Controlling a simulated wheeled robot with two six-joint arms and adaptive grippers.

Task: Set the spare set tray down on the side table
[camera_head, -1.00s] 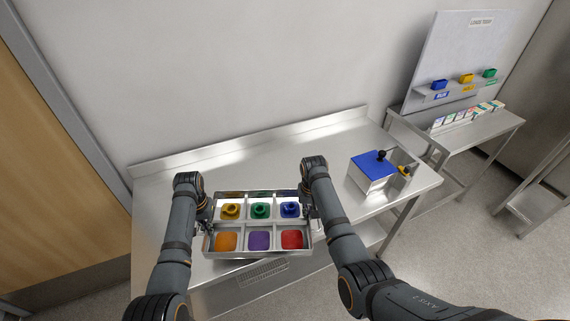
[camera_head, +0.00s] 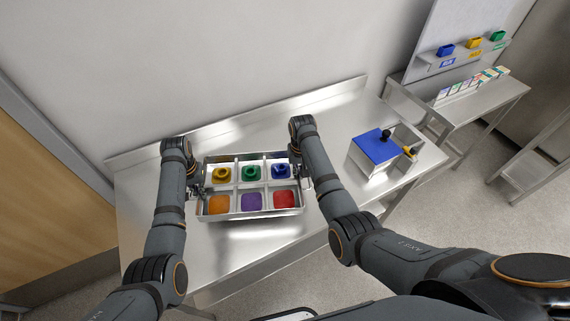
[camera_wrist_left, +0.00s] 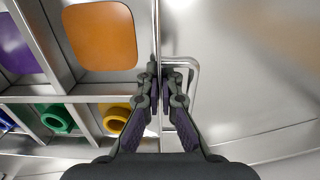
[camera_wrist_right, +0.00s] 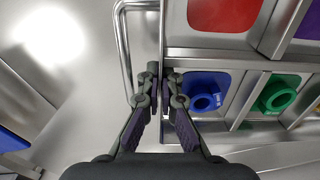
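The spare set tray (camera_head: 236,215) is a metal tray with two rows of compartments. The back row holds a yellow (camera_head: 221,174), a green (camera_head: 251,172) and a blue (camera_head: 280,171) ringed piece; the front row shows orange, purple and red squares. The tray is level over the left part of the steel table (camera_head: 335,140); I cannot tell whether its underside touches.
A blue-topped box (camera_head: 376,148) with black and yellow knobs stands on the table's right part. A second table (camera_head: 480,104) at right carries small cartons and a board with coloured bins. The wall and a raised back lip (camera_head: 300,98) bound the table behind.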

